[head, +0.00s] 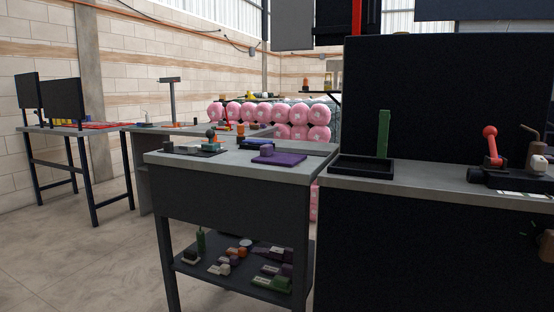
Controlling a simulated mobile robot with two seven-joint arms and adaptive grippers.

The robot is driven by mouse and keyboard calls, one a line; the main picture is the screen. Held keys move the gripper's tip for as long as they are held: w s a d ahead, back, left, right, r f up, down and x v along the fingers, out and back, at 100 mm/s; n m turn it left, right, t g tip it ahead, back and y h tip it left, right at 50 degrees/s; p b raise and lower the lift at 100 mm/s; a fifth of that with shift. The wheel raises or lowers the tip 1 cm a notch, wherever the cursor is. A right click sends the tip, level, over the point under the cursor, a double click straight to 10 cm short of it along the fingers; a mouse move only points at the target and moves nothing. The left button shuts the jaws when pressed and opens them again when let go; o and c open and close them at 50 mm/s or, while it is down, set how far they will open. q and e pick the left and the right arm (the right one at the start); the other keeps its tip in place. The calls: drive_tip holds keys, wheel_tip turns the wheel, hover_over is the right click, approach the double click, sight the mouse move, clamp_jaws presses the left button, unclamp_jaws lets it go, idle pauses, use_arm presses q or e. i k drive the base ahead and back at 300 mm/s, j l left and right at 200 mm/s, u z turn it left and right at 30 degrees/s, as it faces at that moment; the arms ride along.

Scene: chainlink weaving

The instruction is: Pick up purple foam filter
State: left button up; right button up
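A flat purple pad (287,159), which looks like the purple foam filter, lies on top of the grey workbench (217,170) in the middle of the head view. It is near the bench's right part. A small greyish-purple block (266,150) rests on or against its left part. The pad is too small in view to make out its texture. Neither of my grippers shows in the head view.
A black tray (361,171) and an upright green piece (383,133) stand on the counter to the right. The bench's lower shelf (243,276) holds several small parts. Pink rolls (297,113) are stacked behind. Floor (80,260) at the front left is clear.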

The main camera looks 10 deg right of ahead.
sight(268, 156)
drive_tip(key=i+j, duration=0.15)
drive_tip(key=j, duration=0.2)
drive_tip(key=i+j, duration=0.15)
drive_tip(key=j, duration=0.15)
drive_tip(key=i+j+z, duration=0.15)
drive_tip(key=j, duration=0.15)
drive_tip(key=i+j+z, duration=0.15)
drive_tip(key=j, duration=0.2)
drive_tip(key=j+z, duration=0.15)
drive_tip(key=j, duration=0.2)
